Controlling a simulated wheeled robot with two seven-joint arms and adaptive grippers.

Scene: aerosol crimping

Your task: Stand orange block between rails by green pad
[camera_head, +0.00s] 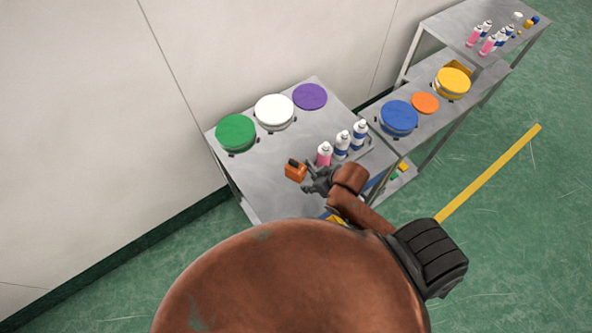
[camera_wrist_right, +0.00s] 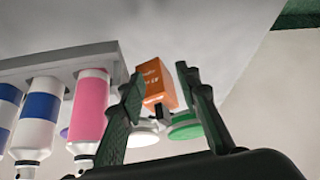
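The orange block (camera_head: 295,172), with a dark piece on it, is on the grey table left of my right gripper (camera_head: 308,182). In the right wrist view, the block (camera_wrist_right: 157,82) shows between the two fingertips (camera_wrist_right: 159,72) and seems to lie just beyond them. The fingers are apart; I cannot tell whether either touches it. The round green pad (camera_head: 236,132) lies at the table's back left corner and also shows in the wrist view (camera_wrist_right: 186,126). Small dark pieces stand at its edge; I cannot make out rails. My left gripper is out of view.
A white pad (camera_head: 274,110) and purple pad (camera_head: 310,96) line the back. A pink bottle (camera_head: 324,154) and white-blue bottles (camera_head: 342,145) stand right of the block, near my gripper. Another table holds blue (camera_head: 398,117) and orange (camera_head: 425,103) pads. Table surface left of the block is clear.

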